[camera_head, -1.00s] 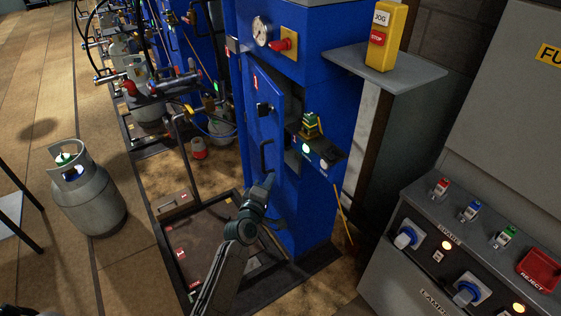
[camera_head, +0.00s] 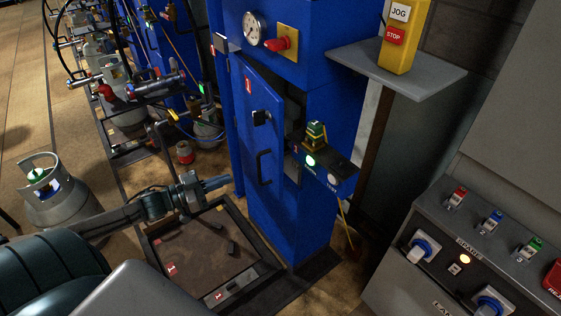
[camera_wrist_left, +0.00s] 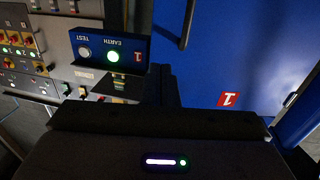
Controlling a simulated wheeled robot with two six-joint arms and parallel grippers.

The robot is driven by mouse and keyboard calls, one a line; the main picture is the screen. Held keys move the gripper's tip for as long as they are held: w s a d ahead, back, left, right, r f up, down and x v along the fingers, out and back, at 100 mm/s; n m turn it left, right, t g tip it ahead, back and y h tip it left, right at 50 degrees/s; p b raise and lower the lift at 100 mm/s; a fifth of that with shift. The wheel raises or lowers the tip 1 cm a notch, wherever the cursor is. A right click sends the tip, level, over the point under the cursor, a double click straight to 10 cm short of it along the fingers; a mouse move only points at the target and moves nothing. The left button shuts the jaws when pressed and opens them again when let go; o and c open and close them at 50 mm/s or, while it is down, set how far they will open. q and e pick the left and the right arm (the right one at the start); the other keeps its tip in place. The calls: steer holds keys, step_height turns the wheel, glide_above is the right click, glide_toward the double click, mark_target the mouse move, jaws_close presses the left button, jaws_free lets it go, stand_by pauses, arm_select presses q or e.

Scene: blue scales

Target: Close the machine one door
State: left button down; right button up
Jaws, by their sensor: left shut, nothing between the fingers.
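The machine one door (camera_head: 268,135) is a tall blue panel with a red "1" label, a black latch and a black bar handle (camera_head: 262,167). It stands ajar, with a dark gap along its right side in the head view. My left gripper (camera_head: 228,182) is shut and empty, to the left of the door's lower part; I cannot tell whether it touches. In the left wrist view the door (camera_wrist_left: 215,55) fills the upper right, upside down, with its label and part of the handle. The left fingertips are not clear there. My right gripper is not in view.
A small box with a green light (camera_head: 325,172) juts out right of the door. A grey shelf (camera_head: 400,72) holds a yellow jog/stop box. A grey control console (camera_head: 440,255) stands at right. A black-framed floor platform (camera_head: 150,240) lies below my arm. A gas cylinder (camera_head: 62,198) stands at left.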

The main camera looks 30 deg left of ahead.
arm_select(q)
steer(key=b, duration=0.2)
glide_toward(277, 161)
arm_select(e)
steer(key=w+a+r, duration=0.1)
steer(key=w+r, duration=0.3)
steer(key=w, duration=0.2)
arm_select(q)
steer(key=p+x, duration=0.1)
steer(key=x, duration=0.4)
steer(key=shift+x, duration=0.95)
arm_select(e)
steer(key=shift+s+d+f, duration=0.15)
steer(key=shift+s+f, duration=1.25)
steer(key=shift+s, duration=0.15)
